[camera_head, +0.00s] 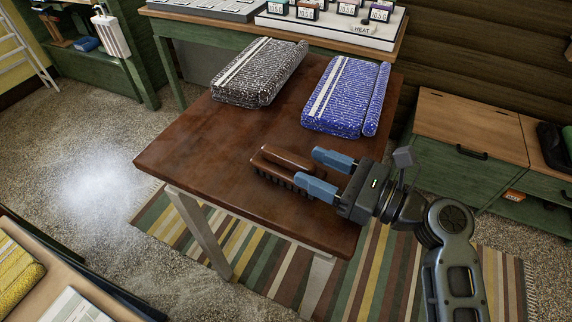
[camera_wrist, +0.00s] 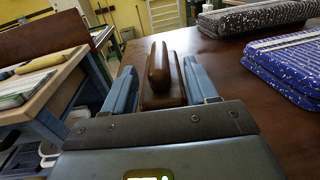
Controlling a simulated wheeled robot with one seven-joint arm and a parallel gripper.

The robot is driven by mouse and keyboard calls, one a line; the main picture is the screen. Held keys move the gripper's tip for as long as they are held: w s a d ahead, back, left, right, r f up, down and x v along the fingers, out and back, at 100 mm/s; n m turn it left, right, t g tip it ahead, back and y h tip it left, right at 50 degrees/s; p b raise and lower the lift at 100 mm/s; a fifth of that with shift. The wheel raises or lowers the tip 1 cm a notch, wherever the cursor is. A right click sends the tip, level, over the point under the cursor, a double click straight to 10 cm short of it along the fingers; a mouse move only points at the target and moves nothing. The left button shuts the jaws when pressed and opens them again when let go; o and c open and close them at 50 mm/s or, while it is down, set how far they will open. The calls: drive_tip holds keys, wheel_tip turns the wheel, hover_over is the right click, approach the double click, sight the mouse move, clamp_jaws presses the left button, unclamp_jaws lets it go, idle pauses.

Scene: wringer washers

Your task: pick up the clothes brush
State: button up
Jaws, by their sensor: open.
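The clothes brush (camera_head: 284,164) lies on the brown wooden table (camera_head: 190,140) near its front right part, with dark bristles along its lower side. It has a brown wooden back and a raised handle. My gripper (camera_head: 318,170) is open at the right end of the brush, with blue fingers pointing left. In the wrist view the brush (camera_wrist: 160,78) lies straight ahead between the two fingers of my gripper (camera_wrist: 162,88). A gap shows on the right side of the brush; whether the left finger touches it I cannot tell.
A black-and-white folded cloth (camera_head: 258,72) and a blue speckled folded cloth (camera_head: 342,96) lie on the back of the table. Behind is a green bench with a white display (camera_head: 330,24). A green cabinet (camera_head: 462,150) stands right. A striped rug (camera_head: 265,255) lies below.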

sight(296, 158)
drive_tip(key=shift+x, duration=2.25)
drive_tip(key=shift+s+r, duration=0.1)
drive_tip(key=shift+c, duration=0.4)
clamp_jaws()
